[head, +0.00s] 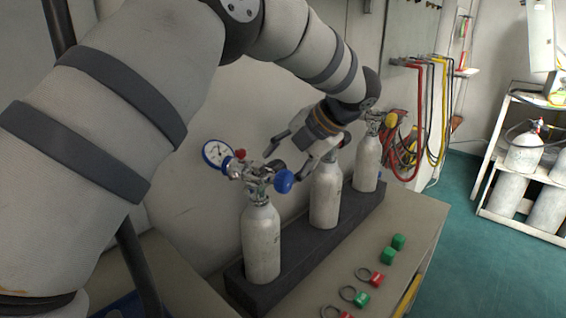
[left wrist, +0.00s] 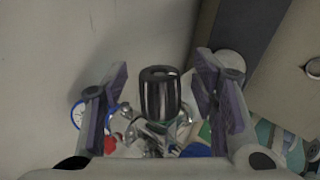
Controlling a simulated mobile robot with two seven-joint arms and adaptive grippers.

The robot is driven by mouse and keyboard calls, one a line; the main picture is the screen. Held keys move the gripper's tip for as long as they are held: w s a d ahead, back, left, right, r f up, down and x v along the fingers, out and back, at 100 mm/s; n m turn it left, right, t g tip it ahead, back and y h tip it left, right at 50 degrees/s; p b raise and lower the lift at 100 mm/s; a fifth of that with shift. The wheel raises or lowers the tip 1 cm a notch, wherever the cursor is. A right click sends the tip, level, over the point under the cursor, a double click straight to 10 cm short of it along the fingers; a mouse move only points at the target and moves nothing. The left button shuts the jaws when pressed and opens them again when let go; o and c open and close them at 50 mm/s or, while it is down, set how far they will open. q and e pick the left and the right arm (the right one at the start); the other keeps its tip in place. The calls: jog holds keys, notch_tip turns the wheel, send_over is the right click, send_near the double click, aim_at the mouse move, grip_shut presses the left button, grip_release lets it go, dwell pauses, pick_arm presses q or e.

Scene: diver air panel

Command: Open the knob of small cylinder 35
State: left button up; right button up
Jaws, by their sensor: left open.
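Three small grey-white cylinders stand upright in a dark rack (head: 300,262): a front one (head: 261,243), a middle one (head: 326,192) and a back one (head: 366,166). I cannot read which is number 35. The front valve carries a gauge (head: 217,154), a red part and a blue knob (head: 284,181). My left gripper (head: 285,161) is open beside this valve, above and left of the middle cylinder. In the left wrist view, a dark ribbed knob (left wrist: 159,93) shows between the open fingers (left wrist: 163,92), with gaps on both sides. The middle cylinder's valve is hidden behind the gripper.
The rack stands against a pale wall. Green and red tags with rings (head: 362,299) lie on the table at the front right. Red and yellow hoses (head: 421,115) hang on the wall behind. A white shelf (head: 520,222) with larger cylinders stands at far right.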

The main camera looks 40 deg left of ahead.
pick_arm(q)
jog(key=c, duration=1.2)
jog(key=shift+y, duration=0.3)
